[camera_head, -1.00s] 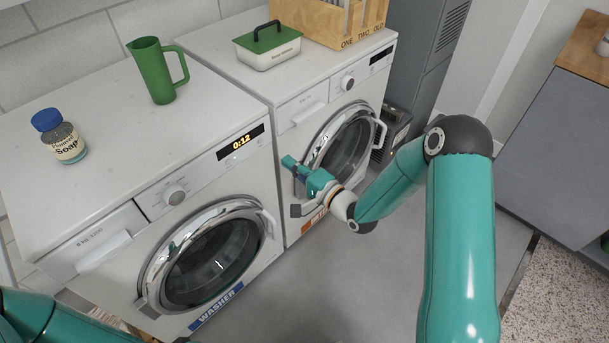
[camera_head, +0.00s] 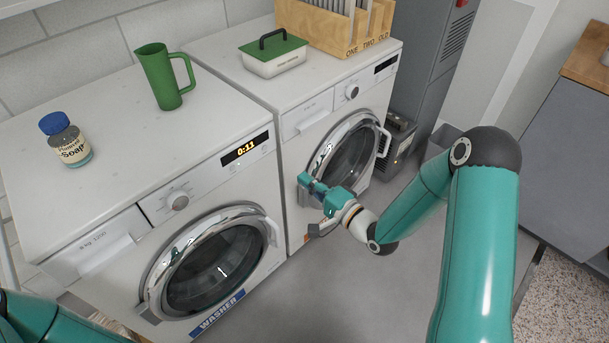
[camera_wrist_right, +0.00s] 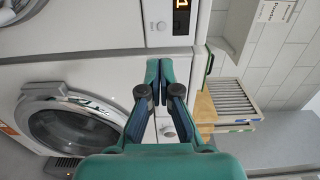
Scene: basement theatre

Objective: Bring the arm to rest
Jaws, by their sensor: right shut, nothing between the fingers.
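My right arm comes in from the right in the head view, bent at the elbow. Its gripper (camera_head: 304,181) hangs in front of the machines, near the gap between them and left of the right machine's round door. The wrist view shows the gripper (camera_wrist_right: 160,62) with its fingers together and nothing between them. Whether it touches a machine front is hard to tell, but it looks apart. Part of my left arm shows at the bottom left of the head view; its gripper is out of view.
The washer (camera_head: 95,120) has its door closed and its display reads 0:11. The second machine (camera_head: 222,50) stands right of it, door closed. A green jug (camera_head: 160,80), soap bottle (camera_head: 68,142), green-lidded box (camera_head: 275,60) and wooden sorter (camera_head: 310,25) stand on top. Grey floor (camera_head: 350,290) is clear.

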